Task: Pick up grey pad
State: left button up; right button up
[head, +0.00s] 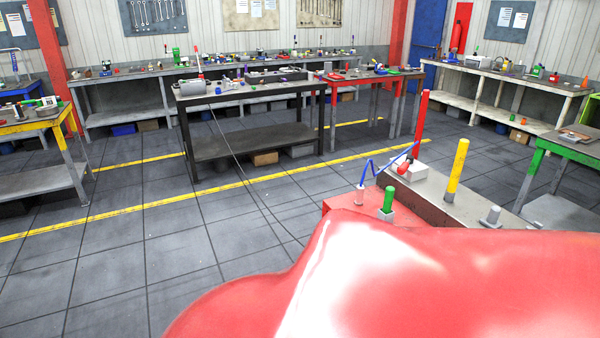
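I cannot make out a grey pad for certain in the head view. A flat, dark, tablet-like item (575,135) lies on the green-legged table (557,147) at the right, but it is too small to identify. Neither of my grippers is in view. The lower right of the picture is blocked by a glossy red surface close to the camera, which hides what lies behind it.
A black-legged workbench (250,92) stands mid-room. The tiled floor (130,250) is open at lower left.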

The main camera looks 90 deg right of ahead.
aim_at(490, 220)
jog(key=z, duration=4)
